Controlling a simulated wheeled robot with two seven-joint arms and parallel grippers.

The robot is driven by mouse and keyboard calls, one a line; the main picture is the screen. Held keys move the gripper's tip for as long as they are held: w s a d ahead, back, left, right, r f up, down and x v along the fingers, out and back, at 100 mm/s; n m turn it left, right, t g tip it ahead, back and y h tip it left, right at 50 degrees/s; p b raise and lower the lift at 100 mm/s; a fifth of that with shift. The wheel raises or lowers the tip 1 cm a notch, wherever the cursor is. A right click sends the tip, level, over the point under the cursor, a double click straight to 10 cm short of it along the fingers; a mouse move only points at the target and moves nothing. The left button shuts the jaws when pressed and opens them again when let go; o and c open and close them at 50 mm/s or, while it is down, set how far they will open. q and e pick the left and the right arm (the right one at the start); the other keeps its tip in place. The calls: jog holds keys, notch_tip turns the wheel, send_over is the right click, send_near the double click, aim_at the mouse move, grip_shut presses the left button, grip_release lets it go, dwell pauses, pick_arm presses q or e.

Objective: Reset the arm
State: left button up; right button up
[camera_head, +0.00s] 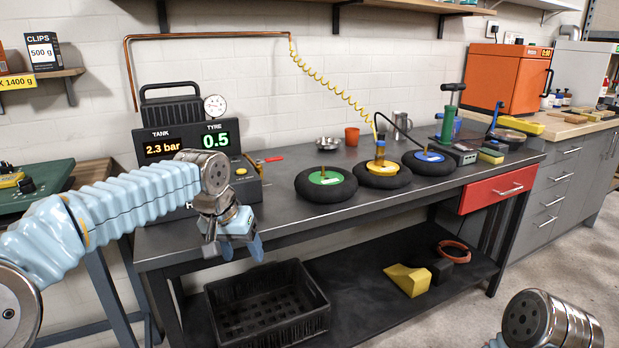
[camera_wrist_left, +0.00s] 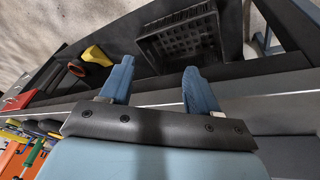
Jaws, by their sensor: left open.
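My left arm comes in from the left in the head view. Its gripper (camera_head: 241,246) hangs over the front edge of the dark workbench (camera_head: 300,214), near its left end. In the left wrist view the two blue fingers of my left gripper (camera_wrist_left: 158,88) stand well apart with nothing between them. They point toward the lower shelf and the bench edge. A rounded metal part of my right arm (camera_head: 545,322) shows at the bottom right of the head view. My right gripper does not show.
A black crate (camera_head: 268,318) stands on the lower shelf below my left gripper. Three tyres with green (camera_head: 326,186), yellow (camera_head: 382,172) and blue (camera_head: 430,161) centres lie on the bench. A compressor display (camera_head: 187,148) reads 2.3 bar and 0.5. A red drawer (camera_head: 497,190) is at the right.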

pick_arm(q)
jog(key=s+d+f+g+h, duration=0.1)
jog(key=d+f, duration=0.3)
jog(key=f, duration=0.9)
jog(key=s+d+f+g+h, duration=0.1)
jog(key=s+d+f+h, duration=0.15)
jog(key=f, duration=1.05)
jog(key=s+d+f+n, duration=0.2)
jog(key=s+f, duration=1.7)
jog(key=s, duration=0.1)
jog(key=shift+f+g+y, duration=0.2)
jog(key=shift+g+y, duration=0.1)
jog(key=shift+y, duration=0.15)
